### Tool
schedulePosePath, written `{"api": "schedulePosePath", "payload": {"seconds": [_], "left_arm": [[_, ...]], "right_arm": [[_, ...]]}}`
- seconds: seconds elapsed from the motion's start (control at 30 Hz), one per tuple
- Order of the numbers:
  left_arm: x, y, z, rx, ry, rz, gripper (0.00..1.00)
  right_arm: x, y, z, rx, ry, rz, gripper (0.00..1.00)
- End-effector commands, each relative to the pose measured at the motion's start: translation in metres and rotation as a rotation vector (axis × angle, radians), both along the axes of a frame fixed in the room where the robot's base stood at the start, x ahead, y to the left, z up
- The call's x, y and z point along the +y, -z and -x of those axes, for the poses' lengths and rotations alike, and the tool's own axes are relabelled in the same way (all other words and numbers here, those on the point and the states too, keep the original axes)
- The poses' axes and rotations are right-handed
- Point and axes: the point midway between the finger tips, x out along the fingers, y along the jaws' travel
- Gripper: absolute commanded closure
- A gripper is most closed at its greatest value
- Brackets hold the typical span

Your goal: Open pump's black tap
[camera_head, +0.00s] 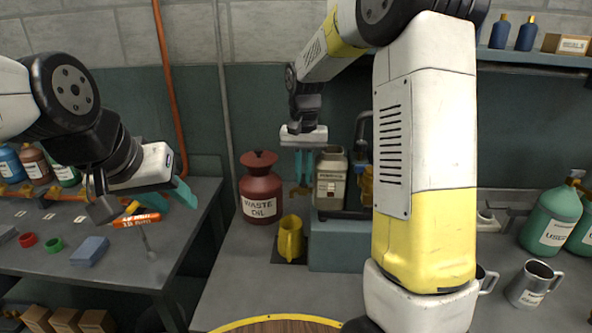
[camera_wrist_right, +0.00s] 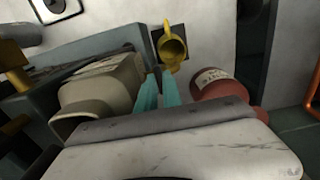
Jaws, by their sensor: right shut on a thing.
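My right gripper (camera_head: 301,188) points down between the beige can (camera_head: 331,178) and the red waste oil can. The pump (camera_head: 365,187), a dark machine with a black hooped top and yellow-brown fittings, stands right of the beige can, partly behind my right arm. Its black tap cannot be made out clearly.
The waste oil can (camera_head: 261,190) and a yellow jug (camera_head: 290,238) stand left of the pump; the jug also shows in the right wrist view (camera_wrist_right: 172,45). Metal mugs (camera_head: 533,283) and green bottles (camera_head: 550,218) stand right. The left table holds a blue block (camera_head: 89,250) and rings.

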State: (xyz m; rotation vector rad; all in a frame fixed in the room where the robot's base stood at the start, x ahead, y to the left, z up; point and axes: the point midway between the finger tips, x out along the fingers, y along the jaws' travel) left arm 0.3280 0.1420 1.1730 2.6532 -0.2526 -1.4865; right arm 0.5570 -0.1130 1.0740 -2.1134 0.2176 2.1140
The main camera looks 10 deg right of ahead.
Motion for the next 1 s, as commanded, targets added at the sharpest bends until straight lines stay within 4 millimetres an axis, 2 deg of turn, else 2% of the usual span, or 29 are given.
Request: {"api": "schedulePosePath", "payload": {"seconds": [0.37,1.0], "left_arm": [[0.0000,0.0000,0.0000,0.000,0.000,0.000,0.64],[0.0000,0.0000,0.0000,0.000,0.000,0.000,0.64]], "right_arm": [[-0.0006,-0.0007,-0.0002,-0.001,-0.168,0.000,1.00],[-0.0006,-0.0011,-0.0003,-0.001,-0.765,0.000,1.00]]}}
